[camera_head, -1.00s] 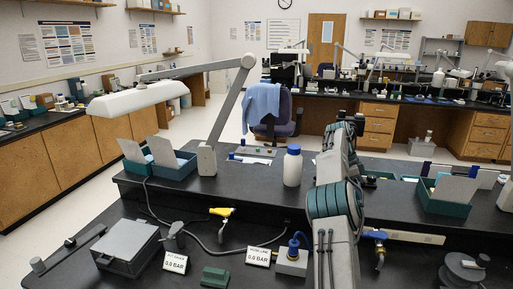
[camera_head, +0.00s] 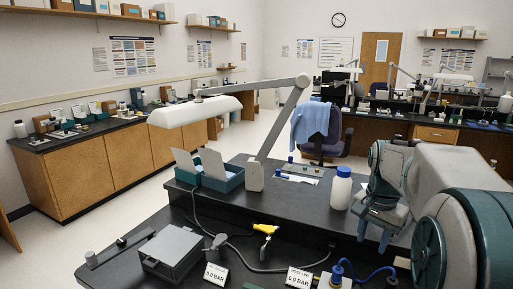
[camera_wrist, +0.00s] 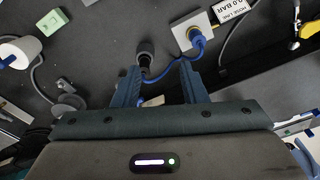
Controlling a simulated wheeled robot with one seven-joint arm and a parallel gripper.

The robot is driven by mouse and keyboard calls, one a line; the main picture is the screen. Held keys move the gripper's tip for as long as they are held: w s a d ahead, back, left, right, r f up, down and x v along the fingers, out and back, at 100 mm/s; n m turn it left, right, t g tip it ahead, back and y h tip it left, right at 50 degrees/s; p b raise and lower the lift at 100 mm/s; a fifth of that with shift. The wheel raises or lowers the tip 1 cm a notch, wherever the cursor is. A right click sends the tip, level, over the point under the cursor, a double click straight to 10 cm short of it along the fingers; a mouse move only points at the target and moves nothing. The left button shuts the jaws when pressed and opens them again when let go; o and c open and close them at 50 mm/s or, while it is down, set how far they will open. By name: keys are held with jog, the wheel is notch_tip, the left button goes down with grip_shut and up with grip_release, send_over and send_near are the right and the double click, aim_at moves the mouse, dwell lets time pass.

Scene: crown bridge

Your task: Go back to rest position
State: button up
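My gripper (camera_head: 373,235) is at the right of the head view, pointing down over the dark bench. In the wrist view my gripper (camera_wrist: 160,82) shows two blue fingers spread well apart with nothing held between them. Beyond the fingers, lower down, are a black round knob (camera_wrist: 145,58) and a blue hose (camera_wrist: 190,62) that runs to a pale square block (camera_wrist: 196,32). The large grey and teal links of my arm fill the right of the head view and hide part of the bench there.
A white bottle (camera_head: 341,189) stands left of my gripper. A grey box (camera_head: 172,250), a yellow-tipped tool (camera_head: 265,229) and gauge labels (camera_head: 299,277) lie on the lower bench. Open floor (camera_head: 95,232) lies left.

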jog(key=s+a+f+n+t, duration=0.1)
jog(key=s+a+f+n, duration=0.2)
jog(key=s+a, duration=0.3)
jog(key=s+a+f+n+t, duration=0.1)
jog(key=s+a+f+n, duration=0.2)
jog(key=s+a+n, duration=0.3)
jog(key=s, duration=0.5)
jog(key=shift+s+f+n, duration=0.2)
jog(key=shift+s+n, duration=0.1)
jog(key=shift+s, duration=0.1)
